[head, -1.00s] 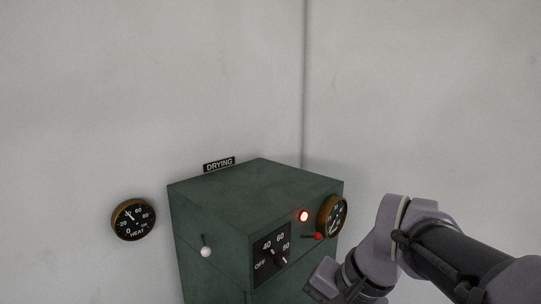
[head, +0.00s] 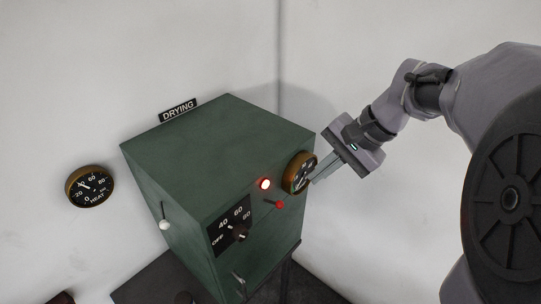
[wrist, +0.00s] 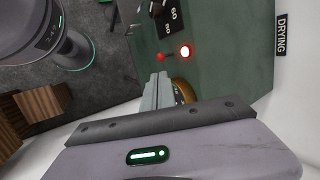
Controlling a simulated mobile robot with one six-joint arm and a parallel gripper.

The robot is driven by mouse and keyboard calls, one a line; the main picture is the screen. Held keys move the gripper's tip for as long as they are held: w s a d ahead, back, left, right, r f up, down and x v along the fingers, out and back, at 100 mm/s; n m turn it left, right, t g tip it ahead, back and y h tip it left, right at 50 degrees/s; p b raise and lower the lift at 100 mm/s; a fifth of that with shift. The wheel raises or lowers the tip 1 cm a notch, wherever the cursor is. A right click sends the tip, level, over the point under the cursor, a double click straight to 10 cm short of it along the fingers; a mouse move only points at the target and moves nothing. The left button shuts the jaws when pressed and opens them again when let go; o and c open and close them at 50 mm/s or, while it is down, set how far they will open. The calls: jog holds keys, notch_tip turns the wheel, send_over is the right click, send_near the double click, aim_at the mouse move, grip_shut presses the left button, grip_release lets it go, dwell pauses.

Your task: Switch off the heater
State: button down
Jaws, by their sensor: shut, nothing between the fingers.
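The heater is a green cabinet (head: 222,150) labelled DRYING (head: 178,110). Its front has a dial (head: 237,232) marked OFF, 40, 60 and 80; I cannot tell its exact setting. A lit red lamp (head: 264,184) and a short lever with a red knob (head: 279,204) are to the dial's right. The lamp (wrist: 185,52) and red knob (wrist: 160,57) also show in the wrist view. My gripper (head: 318,181) is shut and empty, right of the cabinet's front beside the brass gauge (head: 300,173). Its fingertips (wrist: 160,76) appear apart from the red knob.
A white-knobbed lever (head: 165,224) is on the cabinet's left side. A round HEAT gauge (head: 90,186) hangs on the left wall. Wooden blocks (wrist: 42,103) show in the wrist view. The wall right of the cabinet is bare.

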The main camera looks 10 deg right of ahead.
aim_at(282, 203)
jog(key=x, duration=1.2)
jog(key=shift+p, duration=0.3)
